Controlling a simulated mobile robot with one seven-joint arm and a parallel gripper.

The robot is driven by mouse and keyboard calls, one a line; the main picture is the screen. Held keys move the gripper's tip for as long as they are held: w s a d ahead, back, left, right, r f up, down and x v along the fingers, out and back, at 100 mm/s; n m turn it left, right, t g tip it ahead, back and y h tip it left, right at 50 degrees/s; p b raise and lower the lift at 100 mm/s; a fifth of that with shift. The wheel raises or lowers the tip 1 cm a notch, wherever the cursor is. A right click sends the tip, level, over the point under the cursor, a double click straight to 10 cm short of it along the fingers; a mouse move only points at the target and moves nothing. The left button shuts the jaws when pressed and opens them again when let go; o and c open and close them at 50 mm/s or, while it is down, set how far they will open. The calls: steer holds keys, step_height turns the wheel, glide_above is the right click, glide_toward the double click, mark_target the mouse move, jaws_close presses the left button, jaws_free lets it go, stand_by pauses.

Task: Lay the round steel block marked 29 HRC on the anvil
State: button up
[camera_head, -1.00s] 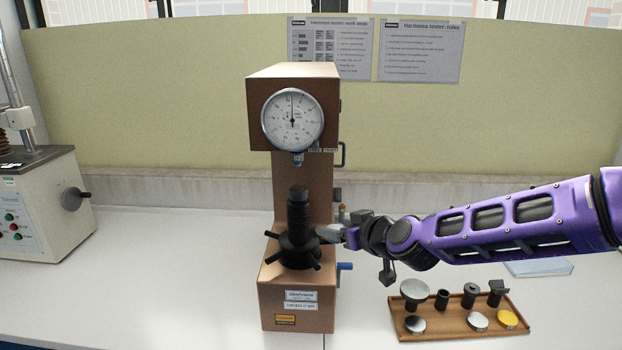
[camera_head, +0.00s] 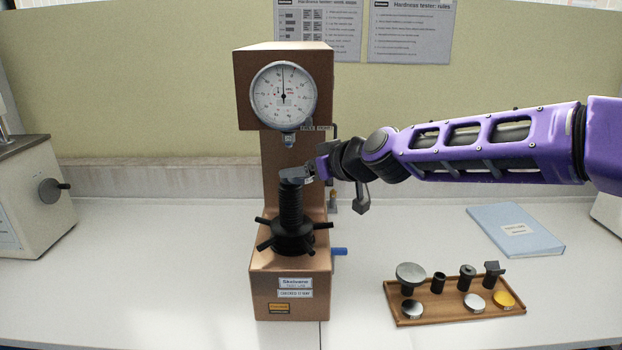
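The brown hardness tester (camera_head: 292,270) stands in the middle with its dial facing me. Its black elevating screw (camera_head: 291,205) rises below the indenter (camera_head: 289,140). My gripper (camera_head: 311,173) reaches in from the right at the top of the screw. A small grey disc-like piece (camera_head: 292,173) shows at the fingertips, at the screw top. It may be the round steel block; no marking on it is readable. I cannot tell whether it rests on the anvil, nor whether the fingers are closed on it.
A wooden tray (camera_head: 460,314) at right holds several anvils, two steel discs (camera_head: 411,310) (camera_head: 474,302) and a yellow disc (camera_head: 504,299). A blue folder (camera_head: 515,231) lies behind it. Another machine (camera_head: 35,205) stands at left. A blue lever (camera_head: 340,252) sticks out of the tester's right side.

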steer(key=shift+w+a+b, duration=0.35)
steer(key=shift+w+a, duration=0.4)
steer(key=shift+w, duration=0.2)
steer(key=shift+w+a+b, duration=0.3)
steer(key=shift+w+a, duration=0.4)
steer(key=shift+w, duration=0.25)
steer(key=shift+f, duration=0.2)
steer(key=o, duration=1.3)
steer(key=shift+s, duration=0.1)
steer(key=shift+c, duration=0.9)
steer(key=s+d+p, duration=0.1)
steer(key=s+d, duration=0.1)
steer(key=s, duration=0.1)
steer(key=s+d+p, duration=0.1)
steer(key=s+d, duration=0.1)
steer(key=shift+r+p, duration=0.3)
steer(key=shift+p, duration=0.05)
steer(key=shift+s+d+f, duration=0.15)
steer(key=shift+s+d, duration=0.05)
steer(key=shift+s, duration=0.05)
